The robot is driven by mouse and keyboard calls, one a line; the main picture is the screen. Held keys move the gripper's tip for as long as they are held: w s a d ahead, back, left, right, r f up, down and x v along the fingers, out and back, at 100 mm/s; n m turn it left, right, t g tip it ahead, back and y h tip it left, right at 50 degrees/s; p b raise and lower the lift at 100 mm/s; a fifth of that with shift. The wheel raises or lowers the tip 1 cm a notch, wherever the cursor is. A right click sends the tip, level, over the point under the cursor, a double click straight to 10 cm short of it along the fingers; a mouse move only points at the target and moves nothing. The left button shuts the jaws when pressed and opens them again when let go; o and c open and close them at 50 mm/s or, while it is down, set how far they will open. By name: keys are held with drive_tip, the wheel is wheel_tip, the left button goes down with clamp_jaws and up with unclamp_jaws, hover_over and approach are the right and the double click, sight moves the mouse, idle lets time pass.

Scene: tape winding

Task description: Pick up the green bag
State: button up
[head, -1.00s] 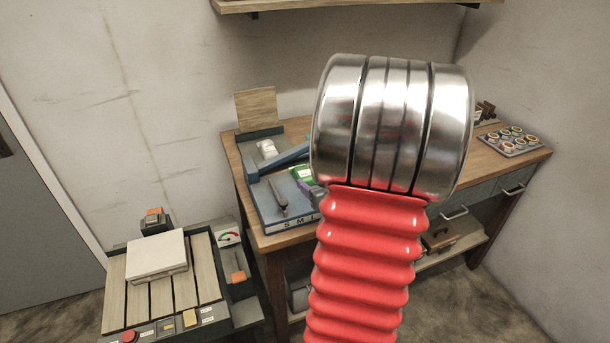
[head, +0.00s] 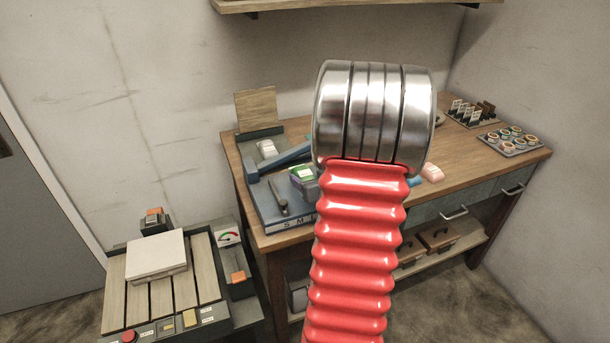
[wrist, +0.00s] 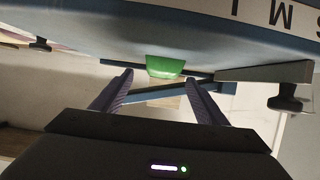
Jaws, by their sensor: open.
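The green bag (head: 305,174) shows in the head view as a small green block with a pale label, on the blue tray (head: 268,213) lettered along its front edge. My arm hides the part of the tray to its right. In the wrist view a green thing that looks like the bag (wrist: 165,66) sits just beyond my gripper (wrist: 158,82), roughly centred between the two purple fingers. The fingers are apart with nothing held between them.
A dark grey tool (head: 280,197) and a blue bar (head: 285,158) lie left of the bag. The wooden bench (head: 455,150) has bare room at right, with a pink block (head: 432,172) and a tray of rings (head: 510,141). A slatted stand (head: 155,300) is at lower left.

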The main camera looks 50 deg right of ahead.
sight(304, 172)
drive_tip(key=shift+x, duration=2.4)
drive_tip(key=shift+w+a, duration=0.1)
drive_tip(key=shift+c, duration=0.5)
drive_tip(key=c, duration=1.1)
drive_tip(key=shift+r, duration=0.2)
drive_tip(key=shift+c, duration=0.2)
